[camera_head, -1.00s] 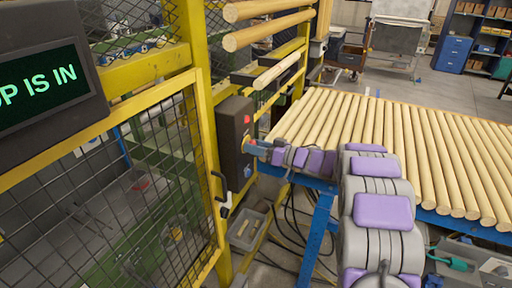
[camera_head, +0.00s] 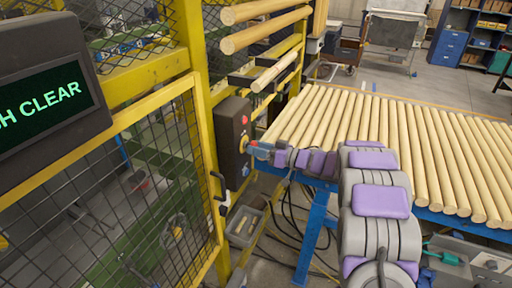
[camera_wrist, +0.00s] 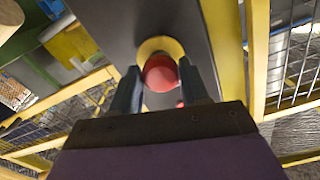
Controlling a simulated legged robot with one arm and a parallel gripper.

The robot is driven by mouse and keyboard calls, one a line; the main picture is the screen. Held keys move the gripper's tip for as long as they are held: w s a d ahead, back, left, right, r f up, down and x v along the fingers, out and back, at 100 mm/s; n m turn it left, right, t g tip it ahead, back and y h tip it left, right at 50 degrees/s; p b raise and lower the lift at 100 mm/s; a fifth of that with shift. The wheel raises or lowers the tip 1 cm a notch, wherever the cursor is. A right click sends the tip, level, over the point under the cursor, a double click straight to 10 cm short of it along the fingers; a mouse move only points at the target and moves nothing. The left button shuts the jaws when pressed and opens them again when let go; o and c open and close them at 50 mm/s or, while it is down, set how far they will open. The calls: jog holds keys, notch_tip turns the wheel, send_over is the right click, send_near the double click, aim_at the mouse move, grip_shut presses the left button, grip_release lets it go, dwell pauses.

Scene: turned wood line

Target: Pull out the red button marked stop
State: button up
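The red stop button (camera_wrist: 161,73) sits in front of a yellow collar on the dark control box (camera_head: 233,150), which is fixed to the yellow post. My gripper (camera_wrist: 160,70) has one finger on each side of the button, close against it in the wrist view, and looks shut on it. In the head view my gripper (camera_head: 259,150) reaches the box from the right and hides most of the button; the yellow collar (camera_head: 243,143) shows beside it. Any marking on the button cannot be read. A dark display (camera_head: 45,104) at the left reads "H CLEAR", cut off at its left.
A second, smaller red part (camera_head: 245,120) is on the box above the collar. A yellow mesh gate (camera_head: 150,180) stands left of the box. A roller table with wooden rods (camera_head: 400,140) lies to the right, and a grey bin (camera_head: 245,226) is below.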

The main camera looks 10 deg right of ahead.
jog(key=o, duration=0.4)
jog(key=shift+d, duration=0.3)
jog(key=shift+s, duration=0.1)
jog(key=p+v, duration=0.3)
jog(key=v, duration=1.4)
jog(key=shift+d, duration=0.2)
